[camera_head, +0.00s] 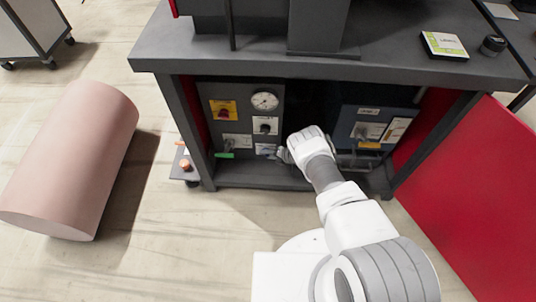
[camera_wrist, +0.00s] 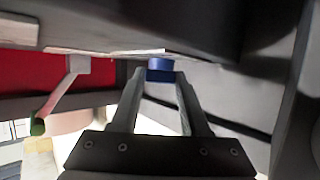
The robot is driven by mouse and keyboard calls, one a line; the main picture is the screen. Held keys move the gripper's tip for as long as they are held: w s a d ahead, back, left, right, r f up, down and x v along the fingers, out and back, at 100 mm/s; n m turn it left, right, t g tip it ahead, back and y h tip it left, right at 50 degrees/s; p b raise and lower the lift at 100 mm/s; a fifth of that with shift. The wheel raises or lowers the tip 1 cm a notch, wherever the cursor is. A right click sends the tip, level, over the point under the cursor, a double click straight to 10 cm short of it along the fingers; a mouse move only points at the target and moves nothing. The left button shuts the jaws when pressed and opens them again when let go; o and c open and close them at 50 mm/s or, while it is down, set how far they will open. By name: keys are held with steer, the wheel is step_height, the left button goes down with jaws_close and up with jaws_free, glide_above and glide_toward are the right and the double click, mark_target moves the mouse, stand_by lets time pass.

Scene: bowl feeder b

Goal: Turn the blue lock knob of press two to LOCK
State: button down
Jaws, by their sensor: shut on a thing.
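The blue lock knob (camera_wrist: 160,68) shows in the wrist view at the top middle, between the two fingertips of my gripper (camera_wrist: 160,78). The fingers are shut on it. The knob sits against a grey panel face, and only part of it shows. Its LOCK mark cannot be read. In the head view my gripper (camera_head: 284,154) reaches under the bench to the lower right of the grey panel (camera_head: 240,120), and the knob is hidden there.
The grey panel carries a gauge (camera_head: 265,101), a red-and-yellow switch (camera_head: 223,111) and a green-tipped lever (camera_head: 224,155), also in the wrist view (camera_wrist: 38,125). A blue-grey unit (camera_head: 347,122) stands right. The bench top (camera_head: 400,62) overhangs. A red panel (camera_head: 480,190) and pink cylinder (camera_head: 75,155) flank the bench.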

steer(key=shift+y, duration=0.7)
steer(key=shift+c, duration=1.9)
jaws_free()
steer(key=p+v, duration=0.8)
steer(key=v, duration=0.9)
steer(key=shift+s+d, duration=0.15)
steer(key=shift+s, duration=0.1)
